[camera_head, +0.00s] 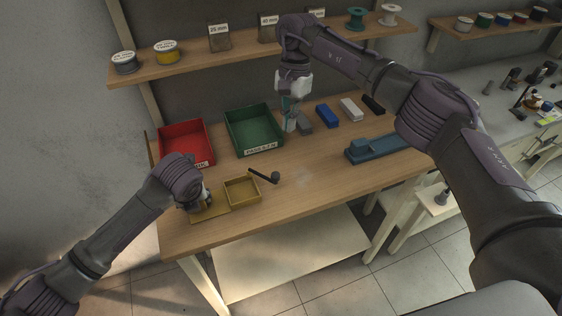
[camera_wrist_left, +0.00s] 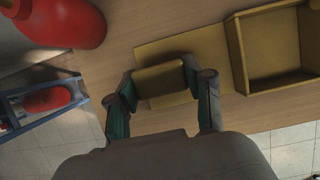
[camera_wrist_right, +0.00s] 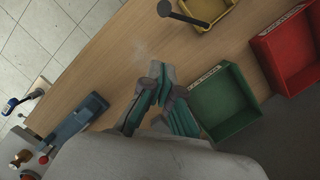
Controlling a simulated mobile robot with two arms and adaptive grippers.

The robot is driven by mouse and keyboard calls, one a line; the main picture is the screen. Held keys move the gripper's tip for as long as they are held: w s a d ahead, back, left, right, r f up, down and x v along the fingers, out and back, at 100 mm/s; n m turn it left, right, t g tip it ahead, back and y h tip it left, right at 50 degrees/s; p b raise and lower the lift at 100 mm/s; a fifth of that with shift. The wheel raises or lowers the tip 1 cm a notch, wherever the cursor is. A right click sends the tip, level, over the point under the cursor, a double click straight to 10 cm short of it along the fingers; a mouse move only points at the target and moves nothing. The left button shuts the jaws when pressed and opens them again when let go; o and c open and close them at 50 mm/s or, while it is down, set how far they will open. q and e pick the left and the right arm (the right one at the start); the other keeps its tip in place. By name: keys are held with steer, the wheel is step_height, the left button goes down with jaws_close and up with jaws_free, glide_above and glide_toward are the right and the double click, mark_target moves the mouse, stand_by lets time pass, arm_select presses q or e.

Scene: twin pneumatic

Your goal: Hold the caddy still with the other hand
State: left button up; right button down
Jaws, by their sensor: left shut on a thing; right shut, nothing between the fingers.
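The yellow caddy, with a flat plate and an open square box (camera_head: 242,190), sits at the front left of the workbench. The box looks empty and also shows in the left wrist view (camera_wrist_left: 275,90). My left gripper (camera_head: 205,200) is shut on a yellow block that rises from the caddy's plate; in the left wrist view the fingers (camera_wrist_left: 160,82) press on its two sides. My right gripper (camera_head: 289,122) is shut and empty, above the bench just right of the green bin; its closed fingertips show in the right wrist view (camera_wrist_right: 160,82).
A black rod with a round knob (camera_head: 265,176) is beside the caddy box. A red bin (camera_head: 185,143) and a green bin (camera_head: 253,131) stand behind. Blue (camera_head: 327,115), grey and black blocks lie at the back, a blue fixture (camera_head: 380,148) at right. The front middle is clear.

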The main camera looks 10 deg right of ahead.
steer(key=shift+w+d+n, duration=0.4)
steer(key=shift+n, duration=0.7)
steer(key=s+a+f, duration=0.4)
steer(key=s+f, duration=0.1)
steer(key=f, duration=0.4)
steer(key=shift+f, duration=0.3)
steer(key=shift+s, duration=0.2)
